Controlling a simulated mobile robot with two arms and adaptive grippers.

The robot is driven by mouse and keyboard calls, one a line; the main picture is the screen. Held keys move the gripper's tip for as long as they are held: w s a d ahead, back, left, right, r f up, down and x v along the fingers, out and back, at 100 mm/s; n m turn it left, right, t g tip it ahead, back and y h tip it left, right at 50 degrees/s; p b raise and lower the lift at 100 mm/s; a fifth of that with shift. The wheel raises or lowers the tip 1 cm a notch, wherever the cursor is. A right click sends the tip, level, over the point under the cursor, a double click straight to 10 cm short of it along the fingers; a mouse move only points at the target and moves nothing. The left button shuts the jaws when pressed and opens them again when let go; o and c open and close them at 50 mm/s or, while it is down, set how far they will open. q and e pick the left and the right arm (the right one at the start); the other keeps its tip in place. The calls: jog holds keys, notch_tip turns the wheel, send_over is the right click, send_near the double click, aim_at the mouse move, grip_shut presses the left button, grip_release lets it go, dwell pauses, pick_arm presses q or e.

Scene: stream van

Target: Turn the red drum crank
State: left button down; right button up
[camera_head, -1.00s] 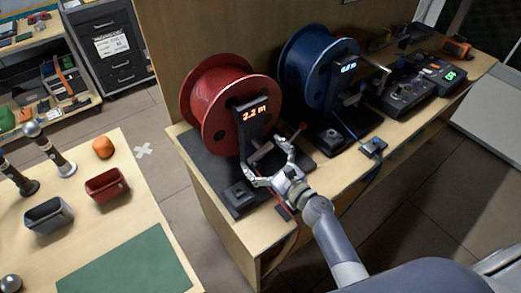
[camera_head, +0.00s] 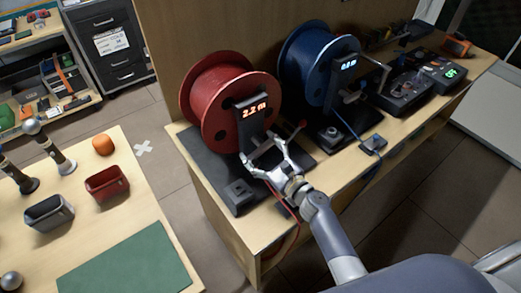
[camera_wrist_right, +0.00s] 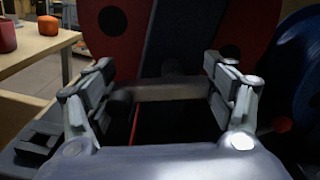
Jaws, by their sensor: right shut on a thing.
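The red drum (camera_head: 205,90) stands upright on a dark base at the near end of the bench. A post in front of it carries a display (camera_head: 254,107) that reads about 2.2 m. My right gripper (camera_head: 262,148) is at the crank in front of this post, its fingers closed on it from both sides. In the right wrist view, the grey crank bar (camera_wrist_right: 172,90) lies between the fingers, with a dark grip end at the left finger. The fingers hide part of the crank. My left gripper is not in view.
A blue drum (camera_head: 310,62) with its own crank stands just right of the red one. A red-tipped lever (camera_head: 301,125) sits close to my right gripper. A red cable (camera_head: 297,225) hangs over the bench's front edge. A table with bins stands at left.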

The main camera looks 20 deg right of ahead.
jog(key=n+b, duration=0.3)
jog(key=shift+f, duration=0.4)
jog(key=shift+c, duration=0.2)
jog(key=n+b, duration=0.1)
jog(key=n, duration=0.1)
jog(key=n+b, duration=0.2)
jog(key=shift+d+f, duration=0.1)
jog(key=shift+f, duration=0.1)
jog(key=n+b, duration=0.1)
jog(key=n, duration=0.2)
jog(key=shift+w+d+f+n+b, duration=0.1)
jog(key=shift+d+n+b, duration=0.05)
jog(key=shift+n+b, duration=0.2)
jog(key=shift+d+n+b, duration=0.2)
jog(key=shift+n+b, duration=0.45)
jog(key=shift+n, duration=0.9)
jog(key=o, duration=1.1)
